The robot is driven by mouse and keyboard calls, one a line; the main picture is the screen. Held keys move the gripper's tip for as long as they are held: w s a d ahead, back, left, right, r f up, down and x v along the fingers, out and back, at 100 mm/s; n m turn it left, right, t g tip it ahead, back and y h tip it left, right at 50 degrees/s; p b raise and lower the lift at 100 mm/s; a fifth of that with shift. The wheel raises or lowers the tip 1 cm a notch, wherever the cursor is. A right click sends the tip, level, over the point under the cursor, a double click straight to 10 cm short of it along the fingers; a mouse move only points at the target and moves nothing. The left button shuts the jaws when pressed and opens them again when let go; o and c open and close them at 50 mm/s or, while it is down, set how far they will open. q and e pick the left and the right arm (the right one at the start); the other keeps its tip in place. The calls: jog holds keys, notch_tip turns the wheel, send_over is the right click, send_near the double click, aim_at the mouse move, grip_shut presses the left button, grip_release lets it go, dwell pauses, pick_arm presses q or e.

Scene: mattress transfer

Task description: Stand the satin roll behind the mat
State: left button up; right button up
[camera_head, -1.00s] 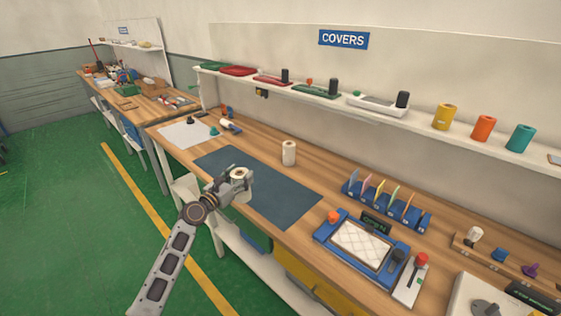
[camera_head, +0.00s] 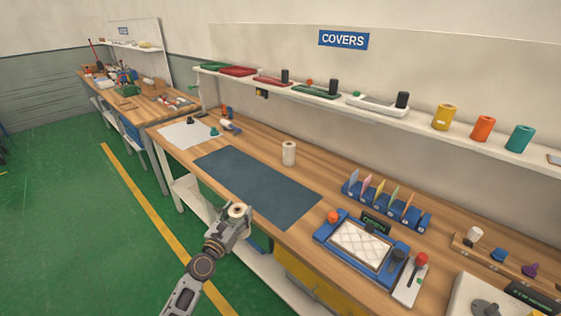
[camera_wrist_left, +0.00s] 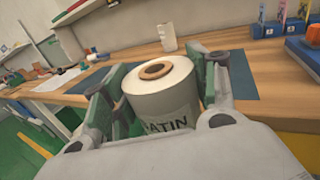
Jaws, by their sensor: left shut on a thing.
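My left gripper (camera_head: 236,222) is shut on the satin roll (camera_head: 237,210), a cream roll with a brown core, at the bench's front edge. In the left wrist view the satin roll (camera_wrist_left: 165,95) stands upright between the fingers and its label partly reads "ATIN". The dark blue mat (camera_head: 262,185) lies flat on the bench, beyond the gripper. Another pale roll (camera_head: 289,153) stands upright on the wood behind the mat; it also shows in the left wrist view (camera_wrist_left: 167,38). My right gripper is not in view.
A blue frame with a quilted white pad (camera_head: 360,246) and a rack of colored cards (camera_head: 385,203) stand right of the mat. A white sheet (camera_head: 186,135) lies to the left. A shelf (camera_head: 330,97) runs along the wall. Bare wood lies around the standing roll.

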pick_arm(q)
jog(key=s+f+n+y, duration=0.1)
jog(key=s+f+y, duration=0.1)
jog(key=s, duration=0.4)
jog(key=s+a+f+n+y, duration=0.1)
jog(key=s+f+y, duration=0.1)
jog(key=s, duration=0.4)
jog(key=shift+s+a+f+n+y, duration=0.3)
jog(key=shift+s+f+n+y, duration=0.05)
jog(key=shift+s+n+y, duration=0.05)
